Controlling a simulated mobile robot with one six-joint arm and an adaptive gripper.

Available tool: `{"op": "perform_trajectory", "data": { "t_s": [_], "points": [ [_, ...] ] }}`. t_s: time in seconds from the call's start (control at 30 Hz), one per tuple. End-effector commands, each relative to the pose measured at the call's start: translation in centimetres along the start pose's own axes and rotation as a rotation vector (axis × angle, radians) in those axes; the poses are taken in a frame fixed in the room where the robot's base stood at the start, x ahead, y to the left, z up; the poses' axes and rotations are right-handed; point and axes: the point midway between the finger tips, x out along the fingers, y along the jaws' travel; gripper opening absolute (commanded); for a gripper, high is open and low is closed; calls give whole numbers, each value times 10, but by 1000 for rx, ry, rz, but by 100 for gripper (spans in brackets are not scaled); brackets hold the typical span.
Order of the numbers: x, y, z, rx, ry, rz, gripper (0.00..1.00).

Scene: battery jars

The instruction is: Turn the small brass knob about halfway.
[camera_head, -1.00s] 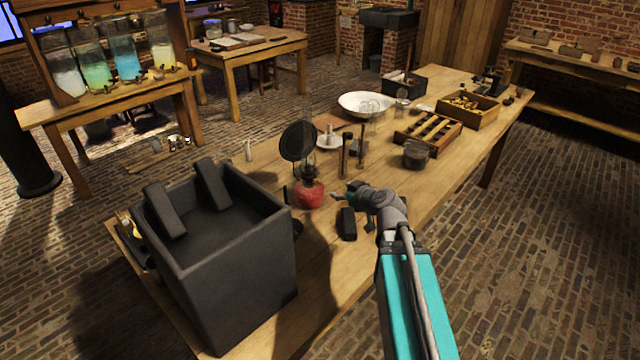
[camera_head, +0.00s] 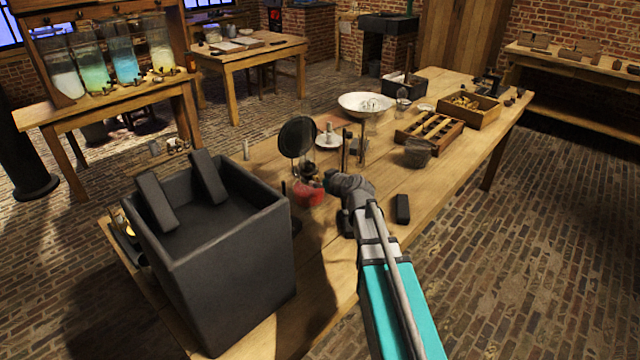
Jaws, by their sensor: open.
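An oil lamp with a red base (camera_head: 308,194) stands on the long wooden table (camera_head: 445,150), with a round dark disc (camera_head: 298,137) just behind and above it. My gripper (camera_head: 326,181) is at the right side of the lamp, its fingertips close against the lamp in this view. It is open, but its fingers are small and partly hidden by the wrist. I cannot tell whether it touches the lamp. The small brass knob cannot be made out; the lamp's right side is partly covered by my gripper.
A large dark open box (camera_head: 225,265) fills the table's near left. A black block (camera_head: 402,208) lies right of my arm. A dark round pot (camera_head: 418,153), a slotted wooden tray (camera_head: 455,138) and a white bowl (camera_head: 350,101) stand farther back. Thin upright rods stand behind the lamp.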

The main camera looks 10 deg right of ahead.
Motion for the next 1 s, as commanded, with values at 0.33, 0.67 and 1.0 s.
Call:
{"op": "perform_trajectory", "data": {
  "t_s": [0.33, 0.67, 1.0],
  "points": [
    [16, 0, 0, 0, 0, -1, 65],
    [15, -1, 0, 0, 0, -1, 42],
    [12, 8, 2, 2, 0, 3, 0]
  ]
}}
